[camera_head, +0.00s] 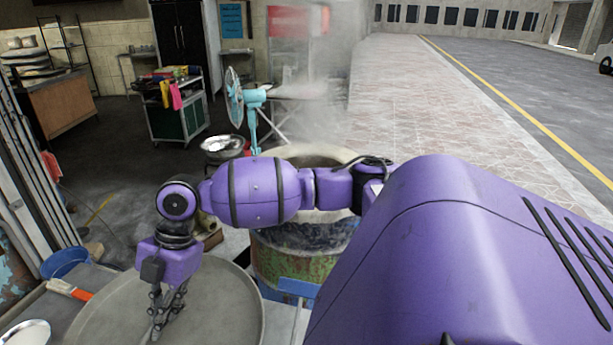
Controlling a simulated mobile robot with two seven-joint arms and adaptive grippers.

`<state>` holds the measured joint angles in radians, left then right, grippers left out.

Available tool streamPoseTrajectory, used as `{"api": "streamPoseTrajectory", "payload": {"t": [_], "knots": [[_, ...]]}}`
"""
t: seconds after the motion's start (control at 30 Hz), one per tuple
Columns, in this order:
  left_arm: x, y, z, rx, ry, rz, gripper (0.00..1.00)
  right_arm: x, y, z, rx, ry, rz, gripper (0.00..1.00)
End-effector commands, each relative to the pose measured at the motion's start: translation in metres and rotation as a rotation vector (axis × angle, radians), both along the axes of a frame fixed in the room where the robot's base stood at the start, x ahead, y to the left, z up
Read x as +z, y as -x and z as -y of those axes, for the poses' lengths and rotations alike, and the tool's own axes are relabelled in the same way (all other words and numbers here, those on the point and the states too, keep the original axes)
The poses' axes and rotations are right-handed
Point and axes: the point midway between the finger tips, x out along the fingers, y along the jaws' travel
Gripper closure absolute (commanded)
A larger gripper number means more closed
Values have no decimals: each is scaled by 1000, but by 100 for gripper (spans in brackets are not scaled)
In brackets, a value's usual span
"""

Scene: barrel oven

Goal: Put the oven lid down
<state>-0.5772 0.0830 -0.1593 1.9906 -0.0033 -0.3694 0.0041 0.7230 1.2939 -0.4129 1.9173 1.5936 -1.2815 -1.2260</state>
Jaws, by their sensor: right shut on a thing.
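The oven lid (225,310) is a large round grey disc at the bottom left, cut off by the lower edge of the picture. It looks about level, left of the barrel oven (285,262) and in front of a table-like surface. My right gripper (158,322) points down at the lid's middle and is shut on its handle, which the fingers mostly hide. I cannot tell whether the lid touches a surface beneath it. The barrel oven has a worn green and rusty side and an open, pale-rimmed top, partly hidden by my right arm. My left gripper is not in view.
A blue bucket (64,262), an orange-handled tool (70,290) and a metal bowl (28,332) lie left of the lid. A turquoise fan (236,98) and a bowl (222,145) stand behind the oven. Smoke or steam rises there. The paved walkway at right is clear.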

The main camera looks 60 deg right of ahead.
Motion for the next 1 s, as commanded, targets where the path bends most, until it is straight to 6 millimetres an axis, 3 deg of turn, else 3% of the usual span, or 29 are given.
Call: {"api": "streamPoseTrajectory", "payload": {"t": [0.2, 0.37, 0.67, 1.0], "knots": [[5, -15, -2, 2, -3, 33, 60, -5, -1, -1, 1, -2, 8, 100], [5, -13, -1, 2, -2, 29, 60, -11, -1, -1, 0, -1, 7, 100], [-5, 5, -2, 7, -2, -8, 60, -53, -1, -1, 0, -3, 7, 100], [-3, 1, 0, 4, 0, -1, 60, -97, -1, -1, -1, -2, 6, 100]]}}
